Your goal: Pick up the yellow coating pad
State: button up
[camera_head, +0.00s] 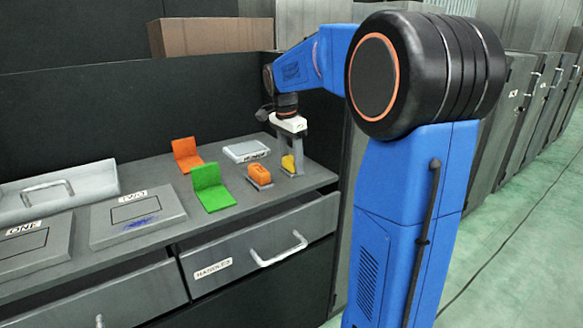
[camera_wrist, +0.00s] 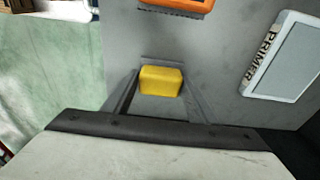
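The yellow coating pad (camera_wrist: 161,81) sits between the two fingers of my gripper (camera_wrist: 160,88) in the wrist view. In the head view the yellow pad (camera_head: 288,163) is near the right end of the grey worktop, and my gripper (camera_head: 293,155) points straight down over it. One finger partly hides the pad there. The fingertips lie close along the pad's two sides. I cannot tell whether they press on it. The pad appears to be at worktop level.
An orange pad (camera_head: 259,176) stands just left of the yellow one. A PRIMER box (camera_head: 246,151), an orange bracket (camera_head: 187,154) and a green bracket (camera_head: 211,187) are on the worktop (camera_head: 165,165). Below is a HANDLES drawer (camera_head: 240,255). A dark wall stands behind.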

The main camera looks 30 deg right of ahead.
aim_at(292, 158)
jog(key=c, duration=0.6)
jog(key=shift+r, duration=0.1)
notch_tip(292, 158, up, 10)
jog(key=shift+f, duration=0.1)
jog(key=shift+o, duration=0.9)
